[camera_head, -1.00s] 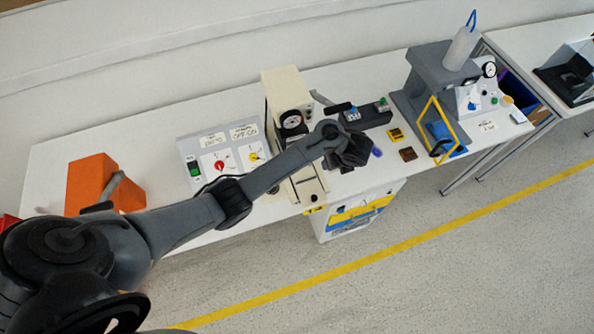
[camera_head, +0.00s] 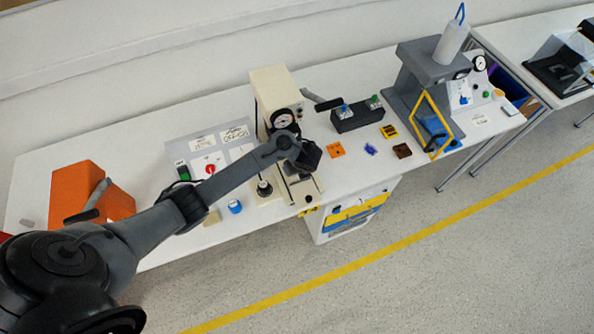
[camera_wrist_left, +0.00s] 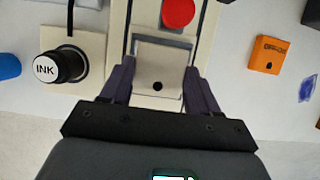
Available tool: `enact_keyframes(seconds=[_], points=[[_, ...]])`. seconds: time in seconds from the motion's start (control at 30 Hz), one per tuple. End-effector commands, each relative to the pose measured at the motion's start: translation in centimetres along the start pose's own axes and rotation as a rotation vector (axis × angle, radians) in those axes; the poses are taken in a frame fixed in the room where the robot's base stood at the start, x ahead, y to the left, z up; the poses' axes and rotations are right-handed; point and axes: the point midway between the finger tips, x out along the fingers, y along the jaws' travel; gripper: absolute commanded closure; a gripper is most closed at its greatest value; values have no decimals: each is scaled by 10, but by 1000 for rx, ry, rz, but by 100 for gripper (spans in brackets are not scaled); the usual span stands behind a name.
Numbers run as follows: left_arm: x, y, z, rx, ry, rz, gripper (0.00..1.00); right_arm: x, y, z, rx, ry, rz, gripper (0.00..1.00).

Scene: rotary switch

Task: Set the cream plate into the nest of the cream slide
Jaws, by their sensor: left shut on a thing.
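The cream plate (camera_wrist_left: 158,66), a square piece with a dark hole near its front edge, is between the fingers of my left gripper (camera_wrist_left: 160,76) in the left wrist view. My left gripper (camera_head: 307,157) is shut on it, over the cream slide (camera_head: 304,190) at the front of the cream machine (camera_head: 278,95). The slide's rails (camera_wrist_left: 207,38) show beyond the plate. The plate covers the nest area, so I cannot tell whether it is seated or just above. My gripper hides the plate in the head view. My right gripper is not in view.
An ink bottle (camera_wrist_left: 60,66) and a blue cup (camera_head: 235,207) stand left of the slide. A red disc (camera_wrist_left: 178,12) is beyond the plate. An orange plate (camera_head: 336,149) and a blue-purple piece (camera_head: 370,149) lie to the right, with a black lever box (camera_head: 357,115) behind.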

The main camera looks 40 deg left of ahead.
Motion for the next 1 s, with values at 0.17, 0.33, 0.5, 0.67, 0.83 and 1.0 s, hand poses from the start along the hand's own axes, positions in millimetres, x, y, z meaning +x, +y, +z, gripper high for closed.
enact_keyframes(seconds=[0.17,0.33,0.5,0.67,0.83,1.0], points=[[15,0,-6,-1,-1,0,69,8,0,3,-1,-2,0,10],[14,0,-6,-1,0,0,69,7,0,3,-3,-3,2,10],[17,0,-7,0,-1,1,69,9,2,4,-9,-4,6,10],[17,0,-7,0,0,1,21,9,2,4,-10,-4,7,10],[17,0,-7,-1,0,1,14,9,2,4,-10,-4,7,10],[16,0,-7,-1,0,1,14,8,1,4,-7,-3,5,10]])
